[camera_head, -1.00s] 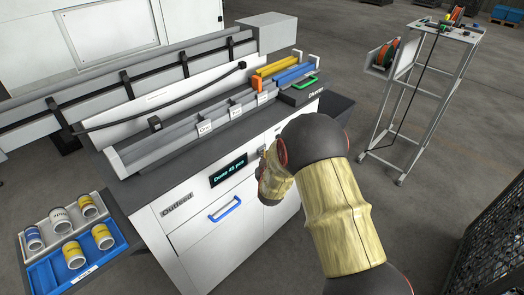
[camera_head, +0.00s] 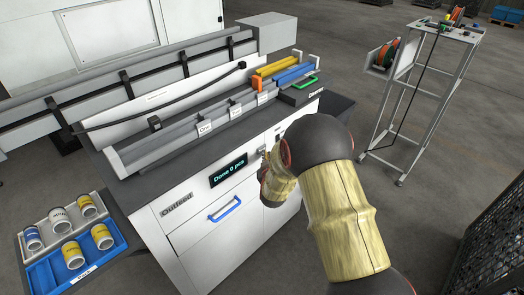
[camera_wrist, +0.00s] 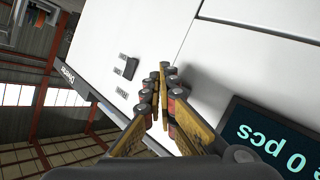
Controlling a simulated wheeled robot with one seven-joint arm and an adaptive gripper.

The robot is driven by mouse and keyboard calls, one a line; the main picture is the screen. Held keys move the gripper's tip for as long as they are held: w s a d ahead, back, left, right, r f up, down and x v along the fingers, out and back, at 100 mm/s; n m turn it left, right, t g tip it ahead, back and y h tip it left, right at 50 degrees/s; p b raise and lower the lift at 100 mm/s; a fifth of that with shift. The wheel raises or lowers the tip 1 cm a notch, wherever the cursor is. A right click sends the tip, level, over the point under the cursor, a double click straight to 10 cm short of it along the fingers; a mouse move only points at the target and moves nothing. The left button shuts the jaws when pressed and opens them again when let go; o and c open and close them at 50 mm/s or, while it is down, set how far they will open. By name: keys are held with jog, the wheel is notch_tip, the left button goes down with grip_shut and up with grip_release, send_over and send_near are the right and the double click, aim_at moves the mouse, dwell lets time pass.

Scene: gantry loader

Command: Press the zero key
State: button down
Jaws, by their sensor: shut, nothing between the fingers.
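The display (camera_head: 228,170) on the white Outfeed cabinet front reads "Done 0 pcs"; part of it also shows at the right of the wrist view (camera_wrist: 268,140). My gripper (camera_wrist: 163,78) is shut and empty, its fingertips close to the white panel between the display and a dark switch (camera_wrist: 130,68). I cannot tell whether the tips touch the panel. In the head view my gripper (camera_head: 264,153) is just right of the display, partly hidden by my wrist. The zero key is not seen; the fingers may hide it.
A blue drawer handle (camera_head: 225,209) sticks out below the display. A channel with yellow and blue bars (camera_head: 295,73) lies on top of the cabinet. A wheeled rack (camera_head: 420,90) stands at the right.

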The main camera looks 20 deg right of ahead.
jog(key=shift+s+d, duration=0.1)
jog(key=shift+s, duration=0.1)
jog(key=s, duration=0.1)
jog(key=s+d, duration=0.1)
jog(key=s, duration=0.2)
jog(key=shift+s+d, duration=0.25)
jog(key=shift+d, duration=0.05)
dwell(0.9)
